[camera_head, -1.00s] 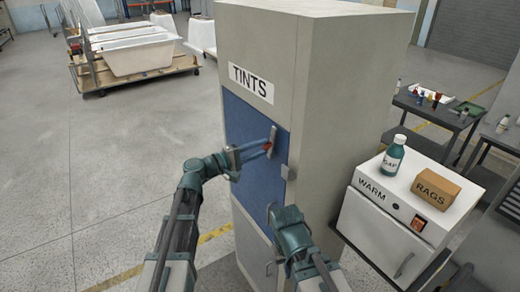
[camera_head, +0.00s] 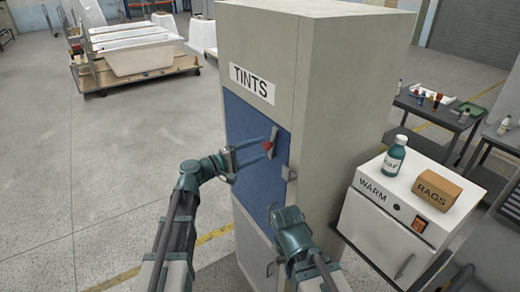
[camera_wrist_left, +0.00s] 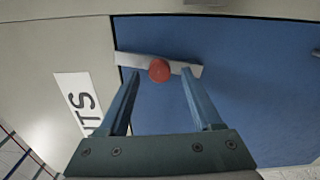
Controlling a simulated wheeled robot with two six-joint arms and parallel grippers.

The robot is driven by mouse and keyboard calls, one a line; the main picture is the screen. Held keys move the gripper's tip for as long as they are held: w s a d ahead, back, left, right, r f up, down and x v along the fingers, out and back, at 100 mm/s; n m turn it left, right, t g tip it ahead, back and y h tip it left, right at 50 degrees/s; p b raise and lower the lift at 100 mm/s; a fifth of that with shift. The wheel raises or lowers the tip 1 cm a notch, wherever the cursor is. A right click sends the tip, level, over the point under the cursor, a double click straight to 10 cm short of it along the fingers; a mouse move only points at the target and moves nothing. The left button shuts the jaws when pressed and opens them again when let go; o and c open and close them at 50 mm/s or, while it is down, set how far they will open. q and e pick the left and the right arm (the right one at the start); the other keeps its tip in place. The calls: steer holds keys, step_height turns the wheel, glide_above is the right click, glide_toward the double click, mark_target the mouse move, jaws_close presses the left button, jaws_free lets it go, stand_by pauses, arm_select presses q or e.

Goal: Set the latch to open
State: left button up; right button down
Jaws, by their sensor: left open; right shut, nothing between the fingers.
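The latch is a light grey bar (camera_head: 273,138) with a red round knob (camera_head: 267,146), on the blue door (camera_head: 250,122) of the cabinet marked TINTS. In the head view the bar stands near upright, slightly tilted. In the left wrist view the bar (camera_wrist_left: 188,70) runs across the picture and the red knob (camera_wrist_left: 158,70) sits near its middle. My left gripper (camera_head: 262,150) is open, its fingertips pointing at the latch, one on each side of the knob in the wrist view. I cannot tell if they touch. My right gripper (camera_head: 274,208) is shut and empty, low before the door.
The tall cabinet (camera_head: 345,110) fills the middle. At right a white WARM unit (camera_head: 385,225) carries a bottle (camera_head: 393,160) and a RAGS box (camera_head: 437,190). A tub on a wooden cart (camera_head: 140,72) stands back left. The floor at left is clear.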

arm_select(q)
steer(key=v, duration=1.2)
steer(key=shift+s+a, duration=0.2)
steer(key=s+d+f+m+g+y+b, duration=0.1)
steer(key=s+d+f+m+g+b, duration=0.2)
steer(key=f, duration=0.4)
steer(key=s+d+f+m+g+y+b, duration=0.1)
steer(key=s+d+f+g+y+b, duration=0.15)
steer(key=d+f, duration=0.35)
steer(key=s+d+f+m+g+y+b, duration=0.1)
steer(key=s+d+f+m+g+b, duration=0.2)
steer(key=f, duration=0.5)
steer(key=s+a+f+m+g+y+b, duration=0.1)
steer(key=s+f+y+b, duration=0.3)
steer(key=f, duration=0.5)
steer(key=s+a+f+m+g+y+b, duration=0.1)
steer(key=s+f+m+y+b, duration=0.3)
steer(key=s+f+y, duration=0.3)
step_height(320, 180, down, 3)
steer(key=shift+s+a+r+b, duration=0.1)
steer(key=shift+s+a+b, duration=0.3)
steer(key=shift+s+b, duration=0.4)
